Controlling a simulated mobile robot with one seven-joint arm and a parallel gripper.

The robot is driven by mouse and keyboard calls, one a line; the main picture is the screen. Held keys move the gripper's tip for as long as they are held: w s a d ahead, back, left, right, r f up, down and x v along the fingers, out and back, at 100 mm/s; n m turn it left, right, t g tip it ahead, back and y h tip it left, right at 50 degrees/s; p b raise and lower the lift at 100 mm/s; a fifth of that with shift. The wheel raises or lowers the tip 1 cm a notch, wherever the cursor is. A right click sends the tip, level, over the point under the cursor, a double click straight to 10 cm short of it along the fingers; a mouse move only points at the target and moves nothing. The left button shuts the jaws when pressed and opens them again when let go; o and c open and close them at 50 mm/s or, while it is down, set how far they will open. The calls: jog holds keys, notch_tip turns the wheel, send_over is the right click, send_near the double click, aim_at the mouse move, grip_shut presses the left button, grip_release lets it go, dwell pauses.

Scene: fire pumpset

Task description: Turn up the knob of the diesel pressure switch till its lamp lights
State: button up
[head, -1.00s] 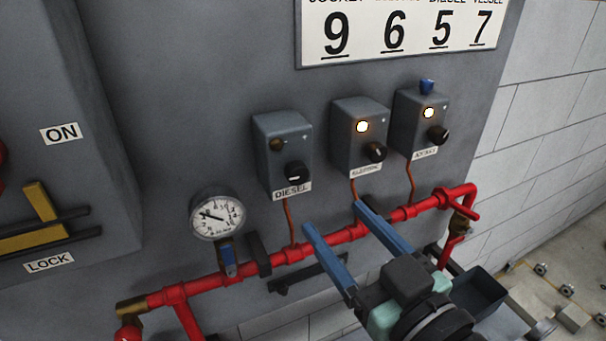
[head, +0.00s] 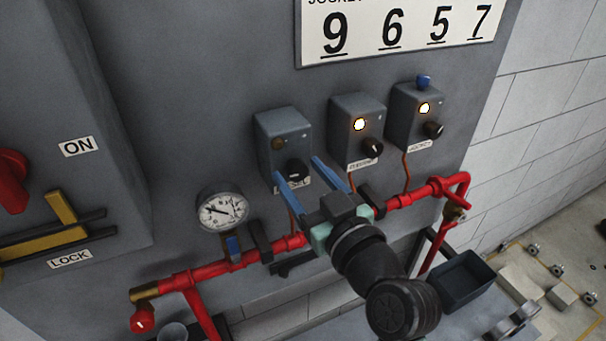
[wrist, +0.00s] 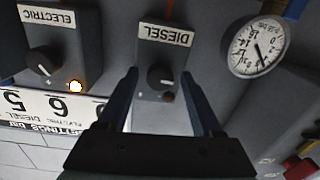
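The diesel pressure switch (head: 283,140) is a grey box on the panel, left of two similar boxes. Its lamp (head: 278,143) is dark. Its black knob (head: 297,170) is at the lower right of the box face; in the wrist view the knob (wrist: 160,76) shows between my fingers, with its DIESEL label (wrist: 166,35) upside down. My gripper (head: 297,166) is open, its two blue fingers pointing at the switch. The fingertips are to either side of the knob in the picture; I see no contact with it. One finger partly hides the DIESEL label in the head view.
The electric switch (head: 357,130) and jockey switch (head: 415,115) have lit lamps. A pressure gauge (head: 222,209) is at the left. A red pipe (head: 215,268) runs below the switches. A number sign (head: 400,30) hangs above. A dark bin (head: 470,278) is at lower right.

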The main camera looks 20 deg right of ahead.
grip_shut()
jog(key=shift+m+b, duration=0.35)
jog(key=shift+m, duration=0.15)
jog(key=shift+o, duration=0.9)
grip_release()
jog(key=shift+s+f+b, duration=0.1)
jog(key=shift+s+b, duration=0.25)
jog(key=shift+s, duration=0.25)
jog(key=s+b, duration=0.4)
jog(key=s, duration=0.7)
jog(key=shift+s+d, duration=0.4)
jog(key=shift+d, duration=0.05)
